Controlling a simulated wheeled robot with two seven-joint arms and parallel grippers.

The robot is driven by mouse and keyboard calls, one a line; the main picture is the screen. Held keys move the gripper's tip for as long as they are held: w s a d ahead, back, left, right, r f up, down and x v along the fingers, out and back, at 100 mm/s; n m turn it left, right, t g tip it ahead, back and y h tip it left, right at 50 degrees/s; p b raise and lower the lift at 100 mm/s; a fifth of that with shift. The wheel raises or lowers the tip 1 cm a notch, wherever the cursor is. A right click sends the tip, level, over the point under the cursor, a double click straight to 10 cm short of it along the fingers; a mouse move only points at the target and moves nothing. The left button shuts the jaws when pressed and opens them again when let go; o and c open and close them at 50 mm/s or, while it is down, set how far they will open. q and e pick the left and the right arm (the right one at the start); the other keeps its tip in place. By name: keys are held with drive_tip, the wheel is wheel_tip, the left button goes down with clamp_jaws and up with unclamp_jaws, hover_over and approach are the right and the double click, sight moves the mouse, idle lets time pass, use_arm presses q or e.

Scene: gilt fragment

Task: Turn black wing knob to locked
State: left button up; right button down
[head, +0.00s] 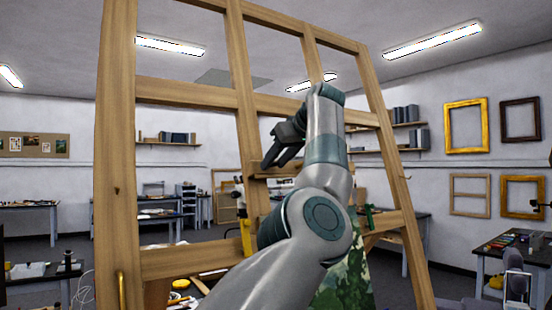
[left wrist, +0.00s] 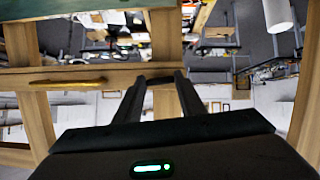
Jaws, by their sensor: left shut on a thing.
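My left gripper (head: 274,162) is at the wooden frame's middle upright, just below the upper crossbar, with its fingers pointing down and to the left. In the left wrist view its two dark fingers (left wrist: 160,82) reach to a wooden bar and are shut on a small dark piece, which looks like the black wing knob (left wrist: 157,78). Its wings and the way they point cannot be made out. In the head view the knob cannot be told apart from the dark fingers. No locked mark is legible. My right gripper is not in view.
The tall wooden frame (head: 117,190) with crossbars fills the middle of the head view. A brass handle (head: 122,290) is on its left upright. A painted green canvas (head: 345,275) stands behind my arm. Workbenches (head: 405,217) and wall frames (head: 466,125) are farther back.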

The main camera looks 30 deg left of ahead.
use_arm(q)
drive_tip(key=shift+m, duration=0.5)
drive_tip(key=shift+f+g, duration=0.1)
drive_tip(key=shift+g, duration=0.2)
drive_tip(key=o, duration=1)
drive_tip(key=shift+o, duration=0.2)
drive_tip(key=shift+d, duration=0.15)
drive_tip(key=shift+s+d+r, duration=0.15)
drive_tip(key=shift+d+r, duration=0.25)
drive_tip(key=p+v, duration=0.1)
drive_tip(key=v, duration=1.5)
drive_tip(key=shift+d, duration=0.1)
